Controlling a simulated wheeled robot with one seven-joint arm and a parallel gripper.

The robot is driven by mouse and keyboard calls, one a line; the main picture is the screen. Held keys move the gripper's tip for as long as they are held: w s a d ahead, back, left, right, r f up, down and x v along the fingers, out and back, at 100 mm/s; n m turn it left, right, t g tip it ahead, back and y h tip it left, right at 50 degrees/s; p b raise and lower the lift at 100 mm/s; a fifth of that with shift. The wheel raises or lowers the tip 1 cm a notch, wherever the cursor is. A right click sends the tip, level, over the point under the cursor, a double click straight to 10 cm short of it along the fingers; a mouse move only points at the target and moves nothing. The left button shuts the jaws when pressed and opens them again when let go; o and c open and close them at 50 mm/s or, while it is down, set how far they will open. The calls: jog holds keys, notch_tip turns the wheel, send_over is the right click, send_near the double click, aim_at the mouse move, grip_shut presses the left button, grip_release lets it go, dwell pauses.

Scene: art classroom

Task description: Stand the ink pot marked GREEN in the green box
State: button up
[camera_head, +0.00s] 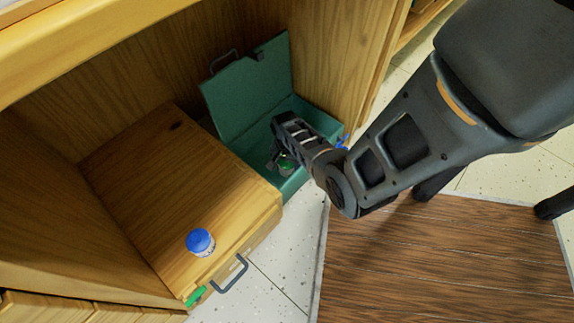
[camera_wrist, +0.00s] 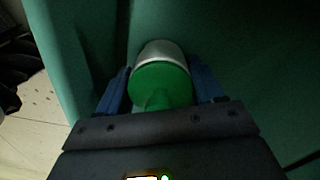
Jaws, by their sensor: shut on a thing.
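The green box (camera_head: 312,118) stands on the floor inside the wooden cabinet with its lid (camera_head: 245,95) raised. My gripper (camera_head: 283,162) reaches down into the box's opening. It is shut on an ink pot with a green cap (camera_head: 287,163). In the wrist view the pot (camera_wrist: 160,85) sits between the two blue-grey fingers of my gripper (camera_wrist: 160,92), with the green box wall around it. Its label cannot be read. Whether its base touches the box floor cannot be told.
An ink pot with a blue cap (camera_head: 200,242) stands on the wooden box (camera_head: 165,175) to the left, which has a grey handle (camera_head: 230,276) and a green tag (camera_head: 195,297). A brown wood-grained surface (camera_head: 440,260) lies at lower right. Cabinet walls flank the green box.

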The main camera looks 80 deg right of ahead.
jog(key=o, duration=1)
notch_tip(320, 180, up, 12)
jog(key=p, duration=0.7)
jog(key=shift+w+r, duration=0.15)
